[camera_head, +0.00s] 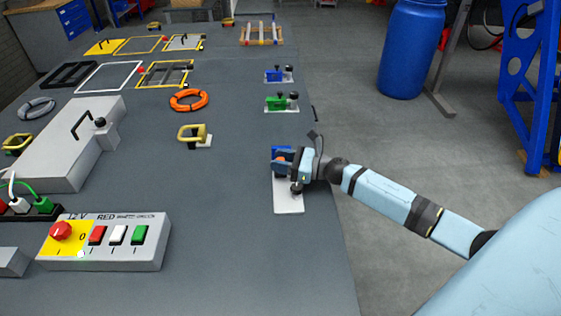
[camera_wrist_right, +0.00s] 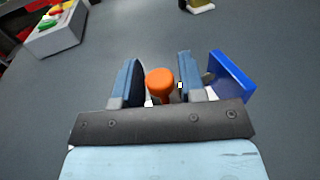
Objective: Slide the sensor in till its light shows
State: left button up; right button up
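An orange round-ended piece (camera_head: 281,158), which looks like the sensor, is at the blue bracket of a white base plate (camera_head: 288,204) near the table's right edge. My right gripper (camera_head: 284,165) is down at this plate, its fingers on either side of the orange piece. In the right wrist view the orange piece (camera_wrist_right: 160,83) stands between the two blue fingers (camera_wrist_right: 160,80); whether both press on it I cannot tell. A blue plate (camera_wrist_right: 231,77) stands just right of the right finger. A tiny yellow spot shows beside that finger. My left gripper is out of view.
Blue (camera_head: 274,76) and green (camera_head: 276,103) fixtures with black knobs stand farther back along the right edge. An orange ring (camera_head: 189,100), a yellow handle (camera_head: 190,134), a grey box (camera_head: 70,150) and a button panel (camera_head: 105,243) lie left. The table front is clear.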

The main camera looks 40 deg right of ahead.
jog(key=shift+o, duration=1)
jog(key=shift+s+d, duration=0.15)
jog(key=shift+s, duration=0.05)
jog(key=b+v, duration=0.2)
jog(key=v, duration=1.1)
jog(key=shift+s+d, duration=0.1)
jog(key=shift+d, duration=0.05)
